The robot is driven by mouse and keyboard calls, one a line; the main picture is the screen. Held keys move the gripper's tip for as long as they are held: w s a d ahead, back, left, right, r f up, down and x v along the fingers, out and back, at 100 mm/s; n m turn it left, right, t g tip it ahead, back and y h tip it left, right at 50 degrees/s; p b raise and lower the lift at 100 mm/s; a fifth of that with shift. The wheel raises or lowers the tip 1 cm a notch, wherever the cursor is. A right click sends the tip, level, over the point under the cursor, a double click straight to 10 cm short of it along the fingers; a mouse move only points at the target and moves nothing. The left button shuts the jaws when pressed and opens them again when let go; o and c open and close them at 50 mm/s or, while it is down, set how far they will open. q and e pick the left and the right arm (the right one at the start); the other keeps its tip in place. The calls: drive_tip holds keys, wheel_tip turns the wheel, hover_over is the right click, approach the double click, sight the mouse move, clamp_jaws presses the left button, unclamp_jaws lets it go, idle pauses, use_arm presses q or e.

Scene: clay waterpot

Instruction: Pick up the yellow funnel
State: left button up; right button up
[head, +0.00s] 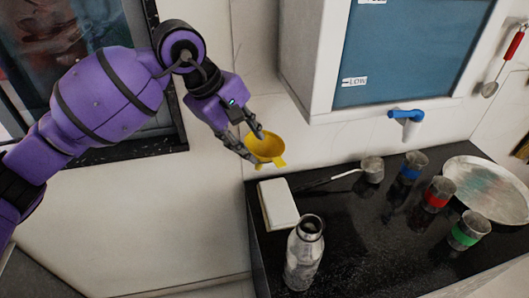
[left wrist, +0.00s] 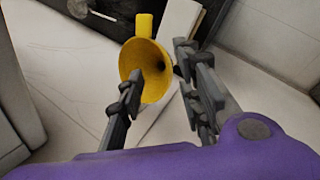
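The yellow funnel (head: 268,146) is in the air above the back left corner of the black counter, in front of the wall. My left gripper (head: 248,141) has one finger on each side of it and appears shut on its rim. In the left wrist view the funnel (left wrist: 149,68) shows its wide mouth, with its tab pointing up in the picture. The left gripper's fingers (left wrist: 158,92) flank the mouth; the left finger overlaps the rim, and the right finger's contact is hard to make out. My right gripper is in neither view.
The black counter (head: 345,235) holds a white block (head: 278,204), a steel bottle (head: 304,253), a ladle (head: 371,170), several banded cups (head: 437,194) and a round tray (head: 487,187). A blue-handled tap (head: 405,116) sticks out below the water dispenser (head: 410,50).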

sight(254, 153)
use_arm(q)
drive_tip(key=shift+x, duration=1.85)
clamp_jaws()
